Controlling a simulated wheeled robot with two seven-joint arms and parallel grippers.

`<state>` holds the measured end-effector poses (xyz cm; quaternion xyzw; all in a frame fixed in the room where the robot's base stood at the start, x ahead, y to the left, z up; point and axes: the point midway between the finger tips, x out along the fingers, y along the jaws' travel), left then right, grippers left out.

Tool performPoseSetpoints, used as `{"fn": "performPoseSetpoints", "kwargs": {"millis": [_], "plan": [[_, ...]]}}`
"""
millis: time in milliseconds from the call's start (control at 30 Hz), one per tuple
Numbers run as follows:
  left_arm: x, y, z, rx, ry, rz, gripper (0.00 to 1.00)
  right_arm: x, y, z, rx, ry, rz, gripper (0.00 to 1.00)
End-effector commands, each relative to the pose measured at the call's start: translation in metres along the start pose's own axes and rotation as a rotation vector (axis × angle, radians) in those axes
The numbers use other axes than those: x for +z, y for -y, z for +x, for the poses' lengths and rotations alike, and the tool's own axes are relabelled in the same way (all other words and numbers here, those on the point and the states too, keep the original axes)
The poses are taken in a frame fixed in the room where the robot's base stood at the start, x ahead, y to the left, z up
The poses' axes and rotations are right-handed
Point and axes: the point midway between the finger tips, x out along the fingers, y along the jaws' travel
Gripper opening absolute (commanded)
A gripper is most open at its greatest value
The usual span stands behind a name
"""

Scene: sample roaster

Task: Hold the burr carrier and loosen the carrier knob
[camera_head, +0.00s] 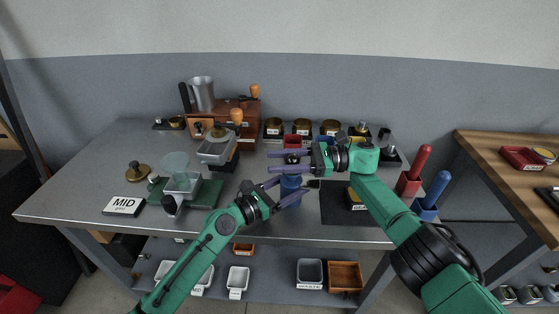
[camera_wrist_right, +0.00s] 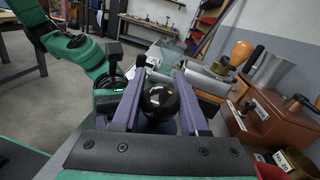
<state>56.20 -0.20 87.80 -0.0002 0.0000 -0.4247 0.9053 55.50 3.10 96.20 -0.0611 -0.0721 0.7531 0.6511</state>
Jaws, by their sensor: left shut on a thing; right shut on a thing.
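The burr carrier (camera_head: 291,186) is a blue upright cylinder near the middle front of the table in the head view. My left gripper (camera_head: 296,187) is shut on it, with one purple finger on each side. My right gripper (camera_head: 271,162) is level just above the carrier. In the right wrist view its two fingers (camera_wrist_right: 158,80) lie on either side of the round, glossy black carrier knob (camera_wrist_right: 160,102), shut on it. A little blue of the carrier shows under the knob. The knob is mostly hidden by the fingers in the head view.
A dark mat (camera_head: 340,207) lies right of the carrier, partly under my right arm. A red-handled tool (camera_head: 420,160) and a blue-handled tool (camera_head: 436,188) stand at the right edge. A wooden roaster (camera_head: 232,118) stands behind.

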Motion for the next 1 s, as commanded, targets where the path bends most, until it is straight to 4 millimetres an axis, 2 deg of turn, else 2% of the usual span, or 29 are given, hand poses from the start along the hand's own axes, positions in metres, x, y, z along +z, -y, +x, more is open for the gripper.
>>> {"fn": "performPoseSetpoints", "kwargs": {"millis": [267,300,333,367,633,733,867,1000], "plan": [[0.001,0.002,0.001,-0.004,0.002,0.0,0.0,-0.001,0.001,-0.001,-0.004,-0.004,0.002,0.0],[0.001,0.002,0.001,-0.004,0.002,0.0,0.0,-0.001,0.001,-0.001,-0.004,-0.004,0.002,0.55],[0.001,0.002,0.001,-0.004,0.002,0.0,0.0,-0.001,0.001,-0.001,-0.004,-0.004,0.002,0.66],[0.001,0.002,0.001,-0.004,0.002,0.0,0.0,-0.001,0.001,-0.001,-0.004,-0.003,0.002,0.73],[0.001,0.001,0.0,-0.001,0.002,0.0,0.0,0.0,0.0,0.0,-0.002,-0.002,0.001,0.73],[0.001,0.0,0.0,0.0,0.002,0.0,0.0,0.006,0.001,0.0,0.0,-0.001,-0.002,0.73],[0.001,0.0,0.0,0.0,0.002,0.0,0.0,0.031,0.006,-0.001,0.0,-0.001,-0.006,0.73],[0.001,0.0,0.0,0.001,0.002,0.0,0.0,0.066,0.013,-0.001,-0.002,-0.001,-0.005,0.73]]}}
